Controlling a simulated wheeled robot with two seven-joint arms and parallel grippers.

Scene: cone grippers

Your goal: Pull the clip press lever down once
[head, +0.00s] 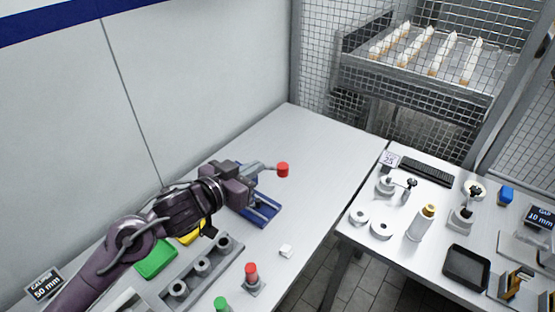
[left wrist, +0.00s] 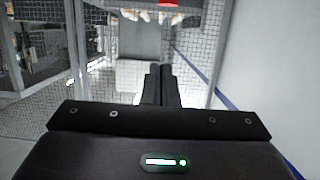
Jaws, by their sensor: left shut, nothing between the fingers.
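The clip press (head: 263,209) stands on the left table, with a blue base partly hidden behind my left gripper. Its lever ends in a red knob (head: 283,170), which sticks out to the right of my gripper. My left gripper (head: 256,172) is over the press, beside the lever; whether it touches the lever cannot be told. In the left wrist view its dark fingers (left wrist: 160,78) are shut together with nothing between them. The red knob (left wrist: 168,3) shows there at the top edge, beyond the fingertips. My right gripper is not in view.
A grey holder (head: 203,266) with several rings, a green bin (head: 156,258), a yellow bin (head: 190,234) and a red-topped post (head: 252,277) stand near my left arm. A small white block (head: 286,250) lies nearby. The table right of the knob is clear.

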